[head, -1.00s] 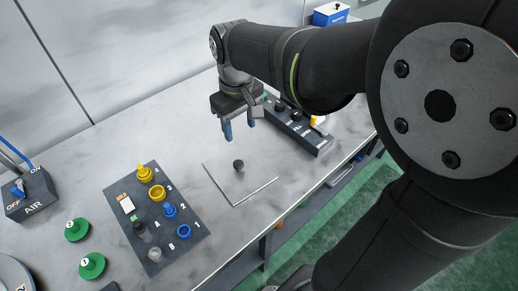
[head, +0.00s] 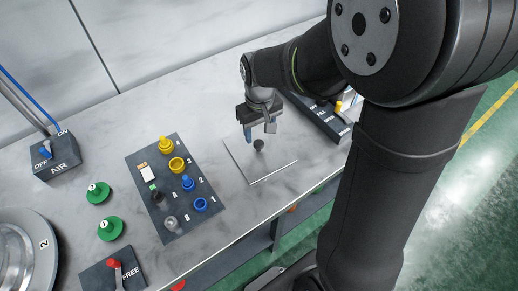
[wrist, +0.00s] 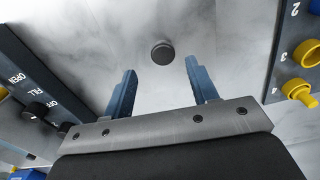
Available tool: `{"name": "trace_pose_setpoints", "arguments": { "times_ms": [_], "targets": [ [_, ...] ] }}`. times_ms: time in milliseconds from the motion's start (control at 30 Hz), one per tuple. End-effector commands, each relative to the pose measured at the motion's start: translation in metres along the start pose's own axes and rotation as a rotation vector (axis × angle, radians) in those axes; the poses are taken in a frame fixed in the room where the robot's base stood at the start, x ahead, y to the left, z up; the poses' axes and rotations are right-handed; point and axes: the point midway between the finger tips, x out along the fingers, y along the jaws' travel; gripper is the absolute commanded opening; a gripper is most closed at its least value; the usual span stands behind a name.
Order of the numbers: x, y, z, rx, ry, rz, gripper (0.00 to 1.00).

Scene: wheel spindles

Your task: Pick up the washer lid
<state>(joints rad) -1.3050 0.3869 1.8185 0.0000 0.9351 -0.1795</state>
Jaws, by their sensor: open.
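The washer lid appears as a pale square plate (head: 268,168) with a thin raised edge on two visible sides, nearly the colour of the table. A dark round knob (head: 258,145) stands near its middle; the knob also shows in the wrist view (wrist: 162,52), ahead of the fingers and roughly between their lines. My gripper (head: 259,131) is open and empty, its blue fingers pointing down close above the knob. In the wrist view both fingers (wrist: 160,72) are apart with nothing between them. Whether a finger touches the knob cannot be told.
A dark panel (head: 212,208) with yellow, blue and other round parts lies left of the lid. A dark control box (head: 326,124) with knobs stands to the right. Green knobs (head: 98,193), an AIR switch box (head: 54,160) and a FREE lever box (head: 128,272) are further left.

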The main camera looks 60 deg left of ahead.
Motion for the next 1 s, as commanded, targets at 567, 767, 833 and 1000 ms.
{"name": "trace_pose_setpoints", "arguments": {
  "times_ms": [567,767,833,1000],
  "targets": [
    [0.052,-0.005,0.004,0.0,-0.001,0.0,0.53],
    [0.051,-0.005,0.004,0.0,-0.001,0.0,0.34],
    [0.051,-0.005,0.004,0.0,-0.001,0.0,0.2],
    [0.051,-0.005,0.004,0.0,0.0,0.0,0.0]
  ]
}}
